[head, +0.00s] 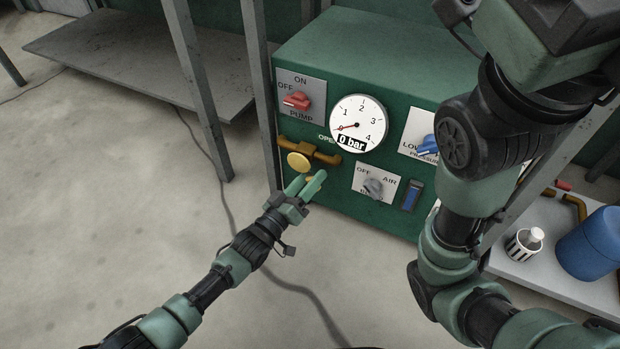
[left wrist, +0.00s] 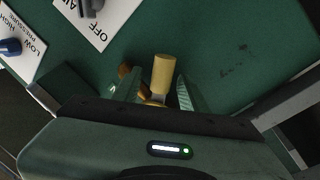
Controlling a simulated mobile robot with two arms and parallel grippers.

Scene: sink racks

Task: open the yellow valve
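The yellow valve (head: 299,161) sits on a brass-brown pipe at the lower left of the green panel's front, below the pump switch. The lettering "OPE" shows beside it, partly cut off. My left gripper (head: 307,184) is just below and in front of the valve, with its two green fingers apart. In the left wrist view, the yellow handle (left wrist: 162,75) stands up between the spread fingers of the left gripper (left wrist: 154,92). I cannot tell whether the fingers touch it. My right arm crosses the right side of the head view, but its gripper is out of frame.
The panel also holds a red pump switch (head: 297,100), a gauge (head: 358,122) reading 0 bar, a grey air switch (head: 373,187) and a blue pressure knob (head: 430,144). Grey rack posts stand at the left.

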